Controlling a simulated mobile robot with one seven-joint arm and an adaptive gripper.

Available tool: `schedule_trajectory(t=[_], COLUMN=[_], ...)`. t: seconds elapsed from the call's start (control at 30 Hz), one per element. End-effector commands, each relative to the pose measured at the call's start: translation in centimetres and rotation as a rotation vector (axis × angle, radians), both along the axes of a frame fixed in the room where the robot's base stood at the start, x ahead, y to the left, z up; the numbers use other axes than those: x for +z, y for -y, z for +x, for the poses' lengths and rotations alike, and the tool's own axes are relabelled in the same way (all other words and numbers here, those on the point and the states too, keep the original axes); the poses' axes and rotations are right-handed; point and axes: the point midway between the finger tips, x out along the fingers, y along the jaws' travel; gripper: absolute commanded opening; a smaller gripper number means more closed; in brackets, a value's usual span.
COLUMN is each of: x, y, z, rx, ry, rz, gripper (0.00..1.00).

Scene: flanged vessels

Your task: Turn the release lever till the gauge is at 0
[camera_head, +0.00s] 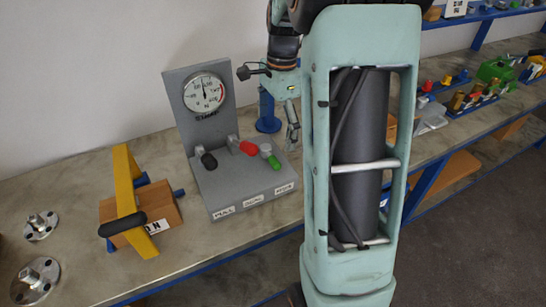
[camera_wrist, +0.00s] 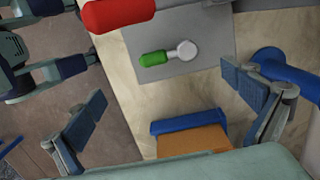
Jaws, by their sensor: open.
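The grey gauge unit (camera_head: 240,188) stands on the bench, with a round white dial gauge (camera_head: 205,92) on its upright panel. The needle points about straight up; the numbers are too small to read surely. Three levers sit on its base: black (camera_head: 208,160), red (camera_head: 248,148) and green (camera_head: 272,160). Three labels on the front edge are hard to read, so I cannot tell which lever is release. My gripper (camera_head: 292,137) hangs right of the green lever, apart from it. In the wrist view my open, empty fingers (camera_wrist: 163,83) spread below the green lever (camera_wrist: 153,58) and red lever (camera_wrist: 115,13).
Metal flanges (camera_head: 38,280) lie at far left. A blue flanged post (camera_head: 268,112) stands close behind my gripper. Small parts fill the bench at right.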

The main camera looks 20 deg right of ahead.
Motion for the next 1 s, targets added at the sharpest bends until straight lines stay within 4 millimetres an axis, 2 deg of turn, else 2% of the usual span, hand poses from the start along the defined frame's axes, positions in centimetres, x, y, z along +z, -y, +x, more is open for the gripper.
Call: schedule_trajectory(t=[0.27, 0.47, 1.0], x=[0.2, 1.5, 8.9], y=[0.0, 0.1, 0.6], z=[0.0, 0.0, 0.0], rx=[0.000, 0.000, 0.000], ry=[0.000, 0.001, 0.001], rz=[0.000, 0.000, 0.000], gripper=[1.00, 1.00, 1.00])
